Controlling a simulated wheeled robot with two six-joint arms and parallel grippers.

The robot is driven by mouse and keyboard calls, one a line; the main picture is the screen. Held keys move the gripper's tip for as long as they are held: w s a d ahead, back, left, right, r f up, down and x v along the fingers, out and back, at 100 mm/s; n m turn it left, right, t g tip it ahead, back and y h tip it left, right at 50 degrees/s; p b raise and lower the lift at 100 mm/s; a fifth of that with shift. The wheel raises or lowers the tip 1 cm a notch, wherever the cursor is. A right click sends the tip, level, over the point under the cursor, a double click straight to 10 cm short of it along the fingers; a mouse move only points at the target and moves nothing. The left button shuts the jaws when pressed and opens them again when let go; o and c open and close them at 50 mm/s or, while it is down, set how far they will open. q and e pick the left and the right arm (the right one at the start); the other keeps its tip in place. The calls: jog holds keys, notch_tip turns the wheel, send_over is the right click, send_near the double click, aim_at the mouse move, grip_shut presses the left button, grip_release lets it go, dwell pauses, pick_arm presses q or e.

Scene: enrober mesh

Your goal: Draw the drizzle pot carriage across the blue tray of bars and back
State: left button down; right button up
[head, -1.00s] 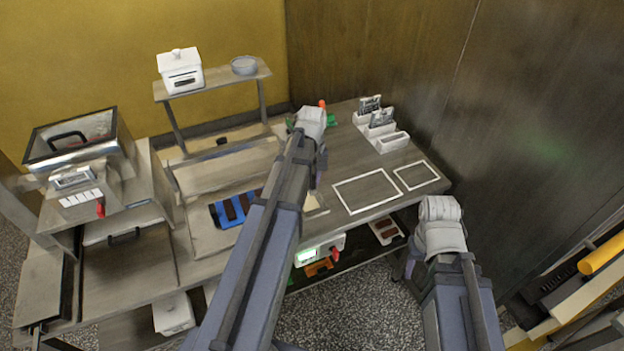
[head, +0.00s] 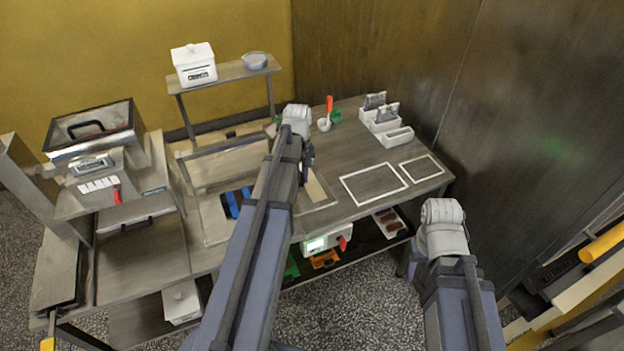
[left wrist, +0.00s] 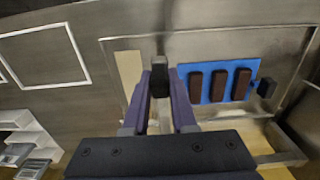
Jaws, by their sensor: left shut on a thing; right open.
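The blue tray (head: 236,202) lies on the bench, partly covered by my left arm in the head view. In the left wrist view the blue tray (left wrist: 206,98) shows whole, with several dark brown bars (left wrist: 219,86) side by side. My left gripper (left wrist: 160,84) is shut on a small dark block, apparently the carriage handle (left wrist: 160,68), just left of the tray in that view. In the head view my left gripper (head: 306,168) is just right of the tray. The pot itself cannot be made out. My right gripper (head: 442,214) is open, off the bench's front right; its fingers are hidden.
A white-outlined rectangle (head: 373,184) marks clear bench to the right. White bins (head: 386,122) and an orange-handled ladle (head: 327,114) stand behind. A machine with a glass-sided hopper (head: 92,130) is at left. A raised shelf (head: 225,73) stands at the back.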

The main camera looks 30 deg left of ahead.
pick_arm(q)
jog(key=s+a, duration=1.8)
jog(key=s, duration=0.3)
jog(key=shift+s+a, duration=0.15)
jog(key=shift+s, duration=0.15)
pick_arm(e)
jog(key=shift+s+d, duration=0.1)
jog(key=shift+s, duration=0.3)
pick_arm(q)
jog(key=c, duration=1.1)
grip_release()
jog(key=shift+c, duration=0.2)
jog(key=o, duration=0.4)
jog(key=shift+s+a, duration=0.1)
jog(key=shift+a, duration=0.05)
jog(key=shift+r, duration=0.15)
pick_arm(e)
jog(key=shift+s+r, duration=0.1)
jog(key=shift+r, duration=0.05)
